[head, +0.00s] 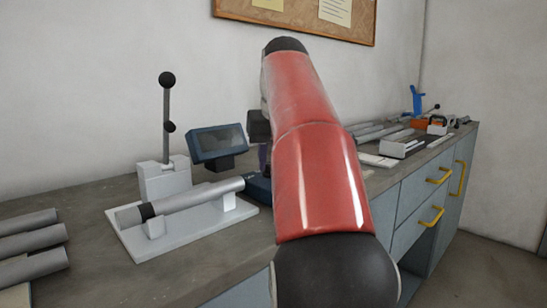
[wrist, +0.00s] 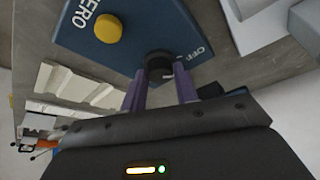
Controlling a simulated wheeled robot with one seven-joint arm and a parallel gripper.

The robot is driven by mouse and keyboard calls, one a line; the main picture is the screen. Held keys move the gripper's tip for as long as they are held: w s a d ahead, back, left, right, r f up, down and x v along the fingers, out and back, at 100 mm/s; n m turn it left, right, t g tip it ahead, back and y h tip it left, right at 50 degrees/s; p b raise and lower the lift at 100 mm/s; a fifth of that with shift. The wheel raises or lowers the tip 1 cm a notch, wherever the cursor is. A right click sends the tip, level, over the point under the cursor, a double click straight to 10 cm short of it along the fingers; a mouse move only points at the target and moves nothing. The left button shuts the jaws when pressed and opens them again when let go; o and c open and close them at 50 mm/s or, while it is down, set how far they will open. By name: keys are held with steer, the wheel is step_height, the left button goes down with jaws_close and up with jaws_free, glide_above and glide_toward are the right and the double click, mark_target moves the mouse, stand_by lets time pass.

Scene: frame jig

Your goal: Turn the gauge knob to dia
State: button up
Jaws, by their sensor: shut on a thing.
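The gauge's blue control box (wrist: 125,30) fills the top of the wrist view, with a yellow button (wrist: 108,28) beside the word ZERO. A black round knob (wrist: 158,62) stands on the box near its edge, next to a label that seems to read OFF. My gripper (wrist: 161,82) has its purple fingers on either side of the knob, shut on it. I cannot make out where the knob points, and no "dia" label is visible. In the head view, the blue box (head: 258,188) is mostly hidden behind my red arm, beside the tilted display (head: 217,143).
A fixture with an upright lever (head: 167,120) stands on a pale plate (head: 140,248), holding a grey tube (head: 200,194). More tubes (head: 30,240) lie at the left. Trays and tools (head: 415,138) crowd the bench's right end. Bare bench shows in front of the plate.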

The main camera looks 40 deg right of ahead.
steer(key=m+h, duration=0.1)
steer(key=m, duration=0.1)
steer(key=m+g, duration=0.1)
steer(key=m, duration=0.2)
steer(key=shift+w+a+h, duration=0.2)
steer(key=shift+h, duration=0.2)
steer(key=m+g, duration=0.1)
steer(key=m, duration=0.1)
steer(key=m+h, duration=0.1)
steer(key=m, duration=0.2)
steer(key=shift+w+a+g, duration=0.1)
steer(key=shift+w+g, duration=0.05)
steer(key=shift+g, duration=0.25)
steer(key=shift+m, duration=0.3)
steer(key=o, duration=1)
steer(key=shift+c, duration=0.2)
